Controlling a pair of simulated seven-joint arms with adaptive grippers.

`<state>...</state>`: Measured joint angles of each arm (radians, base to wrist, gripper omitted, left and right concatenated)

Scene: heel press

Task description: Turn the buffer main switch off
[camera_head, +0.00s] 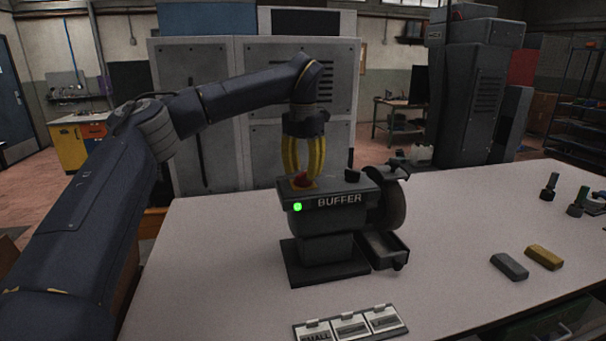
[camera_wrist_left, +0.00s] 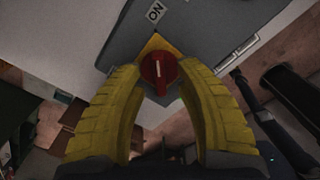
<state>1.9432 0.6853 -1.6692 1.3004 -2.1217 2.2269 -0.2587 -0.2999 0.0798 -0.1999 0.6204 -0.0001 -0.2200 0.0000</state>
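The buffer (camera_head: 325,243) stands on the table with a lit green lamp (camera_head: 297,207) on its front, left of the lettering. Its red main switch knob (camera_head: 301,180) sits on top at the left. In the left wrist view the knob (camera_wrist_left: 159,72) shows a white pointer line along the picture's vertical, on a yellow plate (camera_wrist_left: 158,44). An ON label (camera_wrist_left: 155,12) lies beyond it. My left gripper (camera_head: 303,178) points down over the knob, its yellow fingers spread on either side. Whether they touch it I cannot tell. My right gripper is not in view.
A black knob (camera_head: 352,175) and the buffing wheel (camera_head: 391,203) are right of the switch, with a dark tray (camera_head: 383,249) below. Labelled holders (camera_head: 350,325) lie in front. A grey bar (camera_head: 509,266) and a yellow bar (camera_head: 544,257) lie right. The table left of the buffer is clear.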

